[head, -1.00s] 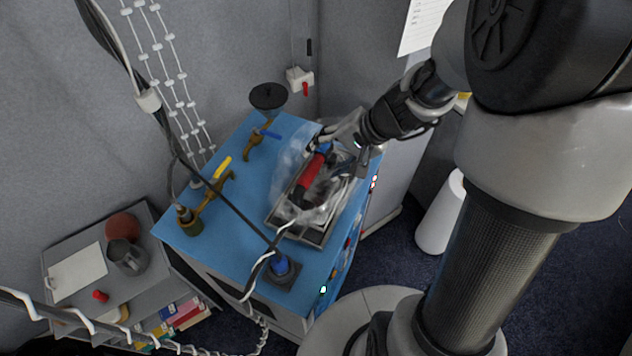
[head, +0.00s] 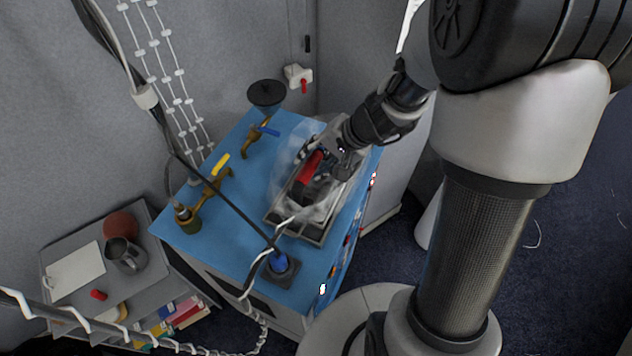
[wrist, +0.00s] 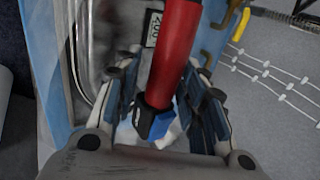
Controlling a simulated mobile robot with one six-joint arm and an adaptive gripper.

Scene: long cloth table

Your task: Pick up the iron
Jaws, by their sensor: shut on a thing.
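The iron (head: 312,164) has a red handle and a dark body. It lies over the grey tray (head: 318,238) on the blue-topped cabinet, with clear plastic around it. In the wrist view the red handle (wrist: 174,50) runs between the fingers, ending in a dark tip. My gripper (head: 328,163) is at the handle's upper end, and its fingers stand on both sides of the handle in the wrist view (wrist: 163,100). It is shut on the iron. The fingers hide part of the handle, and I cannot tell whether the iron is clear of the tray.
The blue cabinet top (head: 235,235) has brass taps with yellow (head: 221,164) and blue handles on its left, and a blue plug (head: 279,262) at its front. A cable crosses it. A grey shelf (head: 85,305) with a metal mug (head: 125,254) stands left. Walls close the back.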

